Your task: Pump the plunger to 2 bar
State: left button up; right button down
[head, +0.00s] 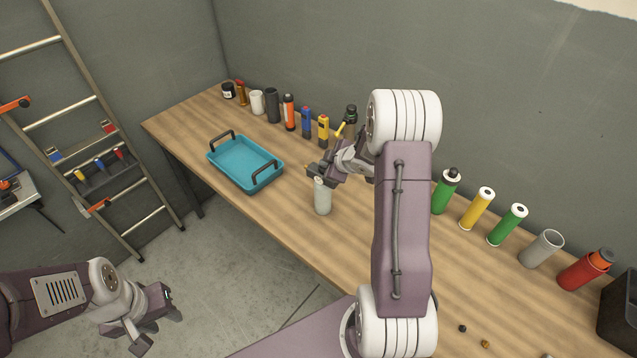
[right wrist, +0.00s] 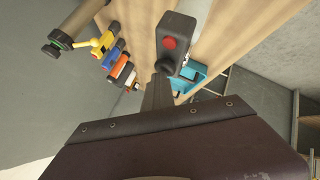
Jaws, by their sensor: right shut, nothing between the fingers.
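No plunger or gauge can be made out clearly. A pale grey bottle (head: 322,198) stands upright near the table's front edge. My right gripper (head: 322,176) is shut and empty at its top; I cannot tell whether they touch. My left gripper (head: 158,326) is open and empty over the floor at lower left.
A teal tray (head: 232,176) with dark handles lies left of the bottle on the wooden table (head: 185,128). Several bottles and tubes line the wall side, including a green bottle (head: 446,192). A ladder (head: 85,110) leans at left. A dark bin (head: 618,312) is at far right.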

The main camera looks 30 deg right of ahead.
jog(key=shift+s+f, duration=0.35)
jog(key=shift+f, duration=0.4)
jog(key=shift+r+p, duration=0.5)
jog(key=shift+p, duration=0.15)
jog(key=r+p, duration=0.1)
jog(key=w+r+p, duration=0.1)
jog(key=r+p, duration=0.2)
jog(key=p, duration=0.1)
jog(key=shift+w+d+r, duration=0.2)
jog(key=shift+d+r, duration=0.15)
jog(key=shift+r, duration=0.05)
jog(key=shift+s+r, duration=0.1)
jog(key=shift+r, duration=0.05)
jog(key=shift+s+a, duration=0.1)
jog(key=shift+w, duration=0.2)
